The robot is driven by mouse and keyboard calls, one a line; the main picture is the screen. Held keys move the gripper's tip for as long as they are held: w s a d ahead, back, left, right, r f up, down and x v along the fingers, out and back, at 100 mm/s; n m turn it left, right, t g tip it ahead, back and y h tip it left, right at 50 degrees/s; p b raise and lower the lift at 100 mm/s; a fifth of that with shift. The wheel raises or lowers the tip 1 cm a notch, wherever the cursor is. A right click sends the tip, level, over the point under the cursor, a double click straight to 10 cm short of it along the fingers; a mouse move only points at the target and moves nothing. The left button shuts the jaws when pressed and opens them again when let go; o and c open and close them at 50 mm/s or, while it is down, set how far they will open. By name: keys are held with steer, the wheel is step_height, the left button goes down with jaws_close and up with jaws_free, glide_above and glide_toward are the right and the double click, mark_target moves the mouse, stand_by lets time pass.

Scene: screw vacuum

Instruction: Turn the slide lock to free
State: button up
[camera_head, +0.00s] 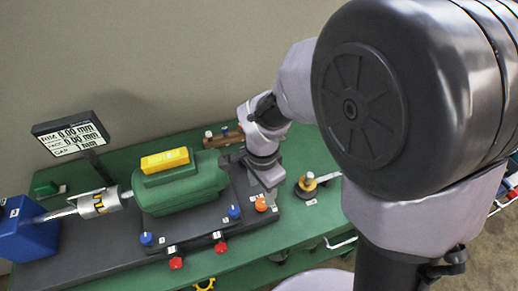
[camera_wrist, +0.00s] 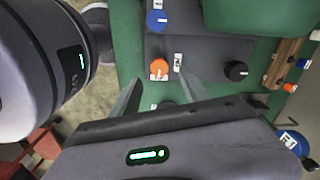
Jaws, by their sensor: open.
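An orange knob (camera_head: 261,204) sits at the right end of the dark base plate in the head view. It also shows in the wrist view (camera_wrist: 159,68), with a pale pointer mark and a small white label beside it. The label is too small to read, so I cannot tell for sure that this knob is the slide lock or which setting it points at. My gripper (camera_head: 268,180) is just above and behind this knob in the head view. In the wrist view my gripper (camera_wrist: 158,88) has its fingers apart and empty, with the knob beyond them, apparently untouched.
A green motor (camera_head: 180,190) with a yellow top (camera_head: 165,160) stands on the dark base plate. Blue knobs (camera_head: 234,211) and red knobs (camera_head: 221,247) sit along its edge. A black knob (camera_wrist: 236,70) is near the orange one. A dial indicator (camera_head: 307,184) stands to the right.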

mark_target(262, 203)
step_height(262, 203, down, 6)
steer(key=shift+f+b, duration=0.2)
steer(key=shift+b, duration=0.75)
jaws_close()
